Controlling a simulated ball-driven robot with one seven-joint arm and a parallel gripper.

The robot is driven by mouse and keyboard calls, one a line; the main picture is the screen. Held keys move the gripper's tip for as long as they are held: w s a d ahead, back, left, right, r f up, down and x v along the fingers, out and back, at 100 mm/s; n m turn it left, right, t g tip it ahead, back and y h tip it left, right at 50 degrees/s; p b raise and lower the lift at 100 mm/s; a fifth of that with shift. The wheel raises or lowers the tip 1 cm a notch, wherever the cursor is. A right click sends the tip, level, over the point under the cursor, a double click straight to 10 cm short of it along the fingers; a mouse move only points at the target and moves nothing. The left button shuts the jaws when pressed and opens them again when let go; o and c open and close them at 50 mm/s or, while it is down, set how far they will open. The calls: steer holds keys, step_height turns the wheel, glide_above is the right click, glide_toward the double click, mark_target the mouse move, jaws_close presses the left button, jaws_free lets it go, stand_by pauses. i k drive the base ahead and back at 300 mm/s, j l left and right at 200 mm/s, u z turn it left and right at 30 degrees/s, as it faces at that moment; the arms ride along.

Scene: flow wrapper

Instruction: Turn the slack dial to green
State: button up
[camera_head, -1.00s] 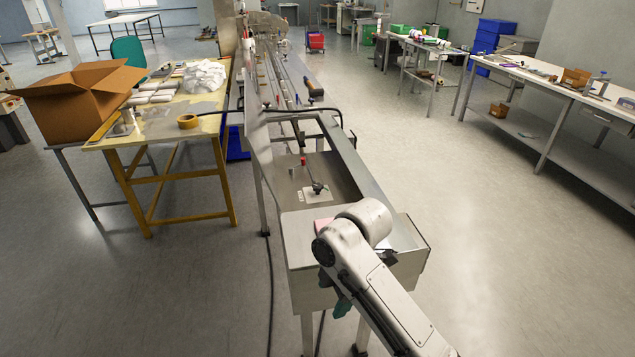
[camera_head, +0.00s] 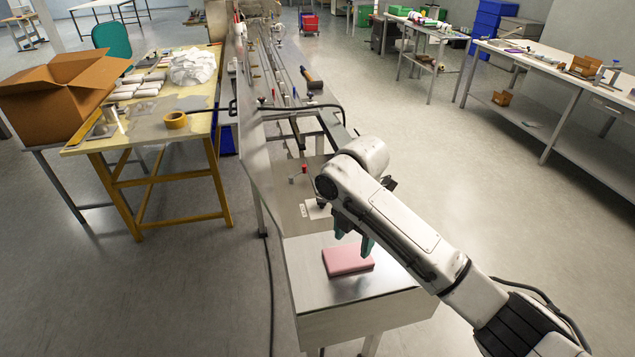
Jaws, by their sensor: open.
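A small dark knob (camera_head: 322,203) stands on a white plate (camera_head: 309,211) on the near part of the long metal machine (camera_head: 262,175). It may be the slack dial; my arm partly covers it, and its setting and any green mark cannot be made out. My gripper (camera_head: 354,236) is open, pointing down with teal fingertips, to the right of the plate and nearer to me. It is empty and appears to be above the machine's near end. Whether it touches anything cannot be told.
A pink block (camera_head: 347,261) lies on the machine's near end, close below my gripper. A small red-topped post (camera_head: 304,169) stands beyond the plate. Open floor lies right.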

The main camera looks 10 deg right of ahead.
mark_target(320, 201)
steer(key=i, duration=0.9)
